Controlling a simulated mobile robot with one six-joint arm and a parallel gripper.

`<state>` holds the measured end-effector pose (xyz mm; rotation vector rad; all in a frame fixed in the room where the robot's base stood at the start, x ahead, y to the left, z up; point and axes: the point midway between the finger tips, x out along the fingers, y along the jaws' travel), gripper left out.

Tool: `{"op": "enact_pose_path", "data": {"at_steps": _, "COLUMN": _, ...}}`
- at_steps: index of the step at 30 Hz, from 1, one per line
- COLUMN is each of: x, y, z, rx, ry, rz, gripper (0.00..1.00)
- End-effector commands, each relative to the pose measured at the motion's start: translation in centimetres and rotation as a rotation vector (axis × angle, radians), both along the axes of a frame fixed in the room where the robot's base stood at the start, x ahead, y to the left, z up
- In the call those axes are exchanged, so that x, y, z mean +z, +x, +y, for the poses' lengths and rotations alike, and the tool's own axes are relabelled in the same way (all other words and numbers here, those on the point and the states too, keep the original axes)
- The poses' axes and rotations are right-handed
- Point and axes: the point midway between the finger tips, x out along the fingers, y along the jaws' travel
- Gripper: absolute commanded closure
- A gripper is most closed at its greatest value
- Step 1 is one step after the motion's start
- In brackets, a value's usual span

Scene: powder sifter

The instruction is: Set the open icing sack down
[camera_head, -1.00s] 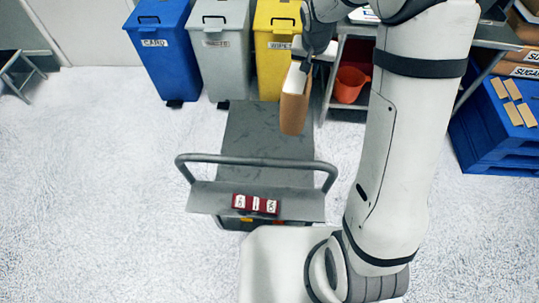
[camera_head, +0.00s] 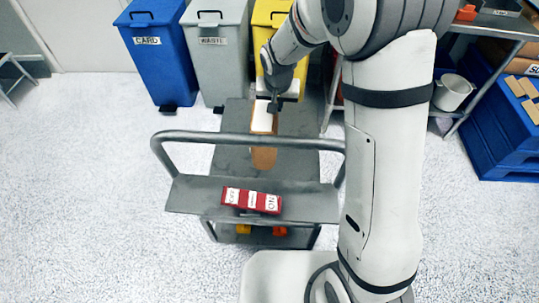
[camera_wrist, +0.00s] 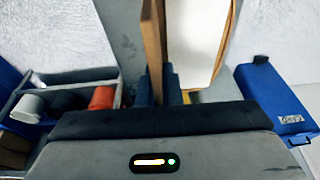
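The open icing sack (camera_head: 263,157) is a brown paper bag with a white open mouth. My gripper (camera_head: 274,104) is shut on its rim in the head view. In the wrist view the fingers (camera_wrist: 158,88) pinch one brown wall, with the sack's pale inside (camera_wrist: 195,40) beside it. The sack hangs upright over the grey deck of a trolley (camera_head: 233,115). I cannot tell whether its bottom touches the deck. The deck also shows in the wrist view (camera_wrist: 118,30).
The trolley's handle (camera_head: 215,138) and a shelf with a red labelled block (camera_head: 251,200) stand on the near side. Blue (camera_head: 153,60), grey (camera_head: 217,60) and yellow bins stand behind. A metal table with a white bucket (camera_head: 452,92) and blue pallets (camera_head: 495,130) are right.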

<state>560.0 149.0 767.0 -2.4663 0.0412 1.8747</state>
Motion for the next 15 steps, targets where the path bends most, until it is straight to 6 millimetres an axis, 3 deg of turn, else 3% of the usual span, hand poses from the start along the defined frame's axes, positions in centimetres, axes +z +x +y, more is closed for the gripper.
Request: {"op": "enact_pose_path", "data": {"at_steps": 15, "x": -6.3, "y": 0.0, "z": 0.4, "rx": 0.007, "ry": 0.001, "rz": -0.003, "gripper": 1.0}}
